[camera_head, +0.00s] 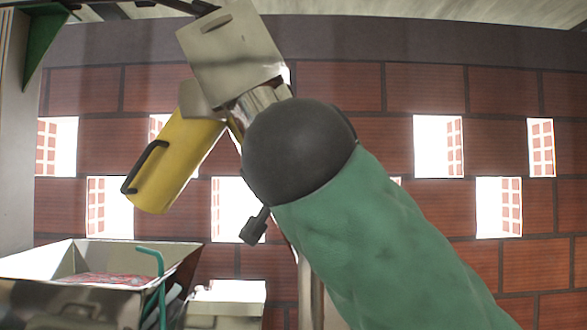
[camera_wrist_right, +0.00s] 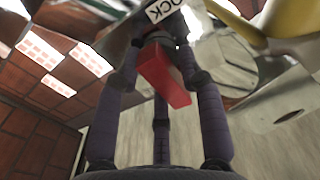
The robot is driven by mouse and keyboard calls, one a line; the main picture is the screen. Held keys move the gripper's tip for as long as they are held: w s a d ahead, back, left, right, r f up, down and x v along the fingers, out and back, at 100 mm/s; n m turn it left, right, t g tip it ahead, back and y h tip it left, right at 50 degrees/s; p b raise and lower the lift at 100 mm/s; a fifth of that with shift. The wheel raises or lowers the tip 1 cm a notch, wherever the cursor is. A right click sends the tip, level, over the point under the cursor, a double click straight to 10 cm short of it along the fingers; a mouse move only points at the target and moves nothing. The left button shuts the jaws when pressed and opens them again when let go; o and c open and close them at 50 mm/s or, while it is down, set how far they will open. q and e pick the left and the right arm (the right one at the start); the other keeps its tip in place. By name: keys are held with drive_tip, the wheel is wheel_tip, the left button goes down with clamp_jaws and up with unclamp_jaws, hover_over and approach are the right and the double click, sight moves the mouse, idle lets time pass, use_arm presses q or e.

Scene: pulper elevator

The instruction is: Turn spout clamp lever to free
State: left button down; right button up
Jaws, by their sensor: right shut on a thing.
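In the right wrist view, the red lever (camera_wrist_right: 163,76) sits between the fingers of my right gripper (camera_wrist_right: 166,58), which is shut on it. The lever's red end points down toward the palm. A white label (camera_wrist_right: 163,10) with dark letters, partly cut off and reading "OCK", is just beyond the fingertips. Pale metal of the spout (camera_wrist_right: 230,62) lies behind and to the right of the lever. In the head view a large green-sleeved arm of mine with a dark joint covers the middle, and the lever and right gripper are hidden there. My left gripper is not in view.
A yellow cylinder (camera_head: 178,160) with a black handle (camera_head: 145,168) hangs left of my arm, under a grey metal housing (camera_head: 230,50). A metal hopper (camera_head: 185,262) with red contents stands lower left, with a teal bent rod (camera_head: 160,275). A brick wall (camera_head: 340,85) is behind.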

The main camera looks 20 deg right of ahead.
drive_tip(key=o, duration=1)
drive_tip(key=shift+d, duration=0.35)
drive_tip(key=v, duration=1.2)
drive_tip(key=shift+s, duration=0.1)
